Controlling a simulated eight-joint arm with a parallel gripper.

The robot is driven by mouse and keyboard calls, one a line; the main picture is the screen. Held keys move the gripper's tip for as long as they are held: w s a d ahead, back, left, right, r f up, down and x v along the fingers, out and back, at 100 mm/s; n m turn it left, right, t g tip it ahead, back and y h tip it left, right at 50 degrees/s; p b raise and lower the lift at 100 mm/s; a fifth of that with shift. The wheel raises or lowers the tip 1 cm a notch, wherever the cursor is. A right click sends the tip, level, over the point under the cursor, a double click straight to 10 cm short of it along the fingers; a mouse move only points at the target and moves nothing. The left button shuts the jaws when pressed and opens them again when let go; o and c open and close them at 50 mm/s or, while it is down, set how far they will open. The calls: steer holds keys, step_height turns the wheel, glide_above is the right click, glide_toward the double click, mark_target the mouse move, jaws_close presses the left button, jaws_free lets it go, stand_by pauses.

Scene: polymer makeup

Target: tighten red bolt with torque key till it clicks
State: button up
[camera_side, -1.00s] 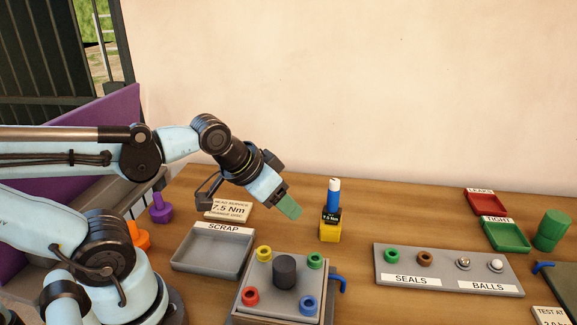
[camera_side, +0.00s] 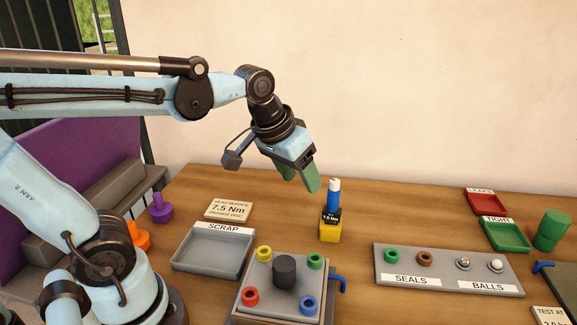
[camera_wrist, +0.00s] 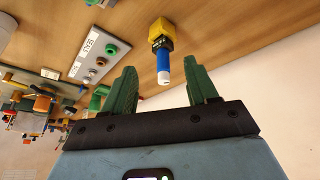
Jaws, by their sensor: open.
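The torque key (camera_side: 333,197) has a blue handle with a white tip and stands upright in a yellow base marked 7.5 Nm, near the back middle of the table. It also shows in the wrist view (camera_wrist: 163,66), between and beyond my fingers. The red bolt (camera_side: 251,296) is at the front left corner of a grey block (camera_side: 266,272), with yellow, green and blue bolts at the other corners. My gripper (camera_side: 300,185) is open and empty, with green fingers, just left of the torque key's top and above the table. In the wrist view my gripper (camera_wrist: 160,85) shows both fingers spread apart.
A grey SCRAP tray (camera_side: 183,262) lies left of the block. A SEALS and BALLS rack (camera_side: 440,277) stands right of the key, with red (camera_side: 487,203) and green (camera_side: 505,236) trays behind. A 7.5 Nm sign (camera_side: 229,209) lies behind the SCRAP tray.

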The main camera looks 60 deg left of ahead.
mark_target(334, 188)
steer(key=w+n+g, duration=0.1)
steer(key=w, duration=0.2)
steer(key=w+r+n+g, duration=0.1)
steer(key=w+g, duration=0.1)
steer(key=w, duration=0.1)
steer(key=w+r+n+g, duration=0.1)
steer(key=w+n+g, duration=0.1)
steer(key=w, duration=0.2)
steer(key=shift+a+r, duration=0.2)
steer(key=shift+a, duration=0.05)
step_height(334, 188, down, 12)
steer(key=shift+f, duration=0.1)
steer(key=shift+c, duration=0.3)
jaws_close()
